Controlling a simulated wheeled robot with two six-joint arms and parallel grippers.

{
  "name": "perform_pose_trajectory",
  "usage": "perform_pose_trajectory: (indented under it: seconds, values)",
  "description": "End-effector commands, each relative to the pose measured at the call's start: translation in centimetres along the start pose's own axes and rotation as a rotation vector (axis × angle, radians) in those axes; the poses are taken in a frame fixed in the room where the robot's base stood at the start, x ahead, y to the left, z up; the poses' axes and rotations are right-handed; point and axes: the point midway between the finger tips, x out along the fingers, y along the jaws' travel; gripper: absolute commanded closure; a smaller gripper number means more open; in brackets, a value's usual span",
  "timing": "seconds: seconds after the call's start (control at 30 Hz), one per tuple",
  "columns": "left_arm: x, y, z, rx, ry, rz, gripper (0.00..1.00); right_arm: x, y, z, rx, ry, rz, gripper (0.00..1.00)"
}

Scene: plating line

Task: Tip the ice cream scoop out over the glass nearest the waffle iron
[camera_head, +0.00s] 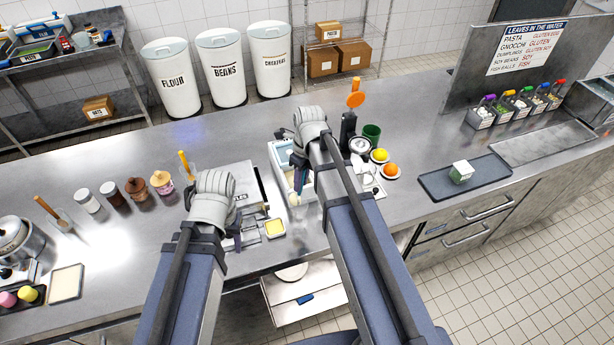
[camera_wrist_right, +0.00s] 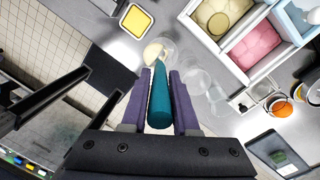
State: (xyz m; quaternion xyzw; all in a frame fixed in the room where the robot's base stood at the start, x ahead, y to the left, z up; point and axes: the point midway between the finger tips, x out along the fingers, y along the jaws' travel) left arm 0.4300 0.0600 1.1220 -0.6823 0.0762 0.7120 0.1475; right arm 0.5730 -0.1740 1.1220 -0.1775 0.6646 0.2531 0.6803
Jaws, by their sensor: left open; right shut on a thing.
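My right gripper (camera_head: 299,180) is shut on the teal handle of the ice cream scoop (camera_wrist_right: 159,95). A pale cream ball (camera_wrist_right: 154,50) shows at the scoop's far end. In the right wrist view this end overlaps a clear glass (camera_wrist_right: 172,44); whether it is straight above I cannot tell. Further clear glasses (camera_wrist_right: 196,80) stand to its right and are hard to make out. The waffle iron looks like the grey appliance (camera_head: 243,178), partly hidden by my left arm. My left gripper (camera_head: 238,240) is open beside it, its fingers partly hidden.
Ice cream tubs (camera_wrist_right: 252,46) in cream, pink and blue stand right of the glasses. A yellow square dish (camera_head: 275,228) lies near the front edge. A dark bottle (camera_head: 348,130), an orange (camera_head: 389,170) and a lemon (camera_head: 380,155) are right of my right arm.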

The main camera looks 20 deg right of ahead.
Motion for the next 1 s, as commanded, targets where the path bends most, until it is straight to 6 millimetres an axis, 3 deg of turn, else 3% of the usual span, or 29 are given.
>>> perform_pose_trajectory:
  seconds: [0.27,0.53,1.0]
  values:
    - [0.4,0.0,0.0,0.000,0.000,0.000,0.50,0.5,1.9,1.4,-0.005,0.141,-0.213,1.00]
    - [2.3,0.2,-0.1,0.001,0.000,0.000,0.50,1.4,3.3,2.3,-0.001,0.264,-0.401,1.00]
    - [4.3,0.4,-0.3,0.006,0.000,-0.001,0.50,1.8,4.2,2.9,0.004,0.362,-0.546,1.00]
